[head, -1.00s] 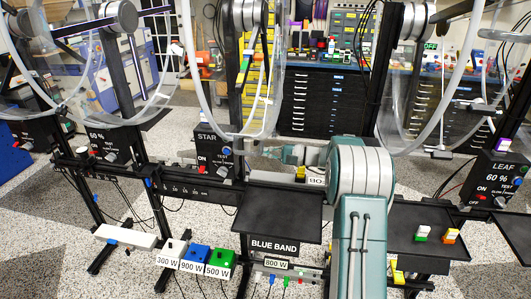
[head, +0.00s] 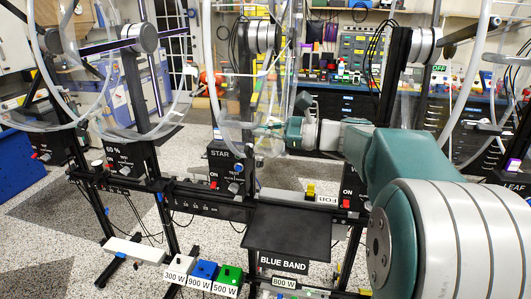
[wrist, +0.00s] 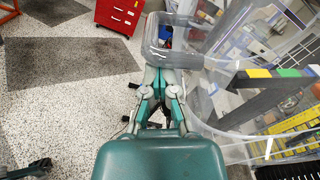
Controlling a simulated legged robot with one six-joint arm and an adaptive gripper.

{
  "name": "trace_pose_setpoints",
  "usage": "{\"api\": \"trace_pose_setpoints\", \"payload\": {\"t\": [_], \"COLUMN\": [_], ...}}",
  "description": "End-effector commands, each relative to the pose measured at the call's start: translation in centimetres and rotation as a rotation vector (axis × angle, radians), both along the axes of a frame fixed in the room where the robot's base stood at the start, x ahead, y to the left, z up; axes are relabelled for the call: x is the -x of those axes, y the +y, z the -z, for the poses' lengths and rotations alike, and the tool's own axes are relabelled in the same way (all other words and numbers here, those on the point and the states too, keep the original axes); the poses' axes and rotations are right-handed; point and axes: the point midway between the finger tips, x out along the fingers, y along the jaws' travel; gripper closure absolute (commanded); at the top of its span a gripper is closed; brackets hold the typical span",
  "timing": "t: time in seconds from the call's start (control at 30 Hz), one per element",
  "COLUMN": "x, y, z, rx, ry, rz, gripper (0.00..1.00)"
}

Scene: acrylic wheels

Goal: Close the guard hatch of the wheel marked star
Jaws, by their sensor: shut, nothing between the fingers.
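The STAR control box (head: 226,160) stands below a large clear acrylic wheel (head: 219,112) in the head view. My gripper (head: 268,126) is at the lower right part of this wheel, its fingers small and partly lost against the clear plastic. In the wrist view my gripper (wrist: 160,76) is shut and empty. A clear, rounded hatch-like flap (wrist: 173,57) stands out beside the wheel's wall (wrist: 213,128), just beyond the fingertips. Its hinge is not clear to me, and I cannot tell whether the fingers touch it.
A black tray (head: 287,233) lies below my arm. Another clear wheel (head: 447,130) stands at the right, with others at the left. Yellow and green blocks (wrist: 288,72) sit on a bar inside the wheel. A red drawer cabinet (wrist: 120,15) stands far off; speckled floor is open at left.

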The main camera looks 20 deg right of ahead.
Motion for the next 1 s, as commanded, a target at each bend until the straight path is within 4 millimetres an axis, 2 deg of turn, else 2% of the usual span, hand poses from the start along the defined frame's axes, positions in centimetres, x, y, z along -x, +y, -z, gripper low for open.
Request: {"api": "trace_pose_setpoints", "payload": {"t": [0.03,0.2,0.5,0.73,1.0], "x": [0.5,1.6,2.1,2.1,2.1], "y": [0.4,1.1,1.5,1.5,1.5], "z": [-1.7,-6.7,-13.1,-15.7,-15.6], "rx": [-0.015,-0.069,-0.072,-0.072,-0.073], "ry": [0.02,0.103,0.105,0.107,0.109], "rz": [0.0,-0.001,-0.001,0.0,0.0], "gripper": [1.0,1.0,1.0,1.0,1.0]}}
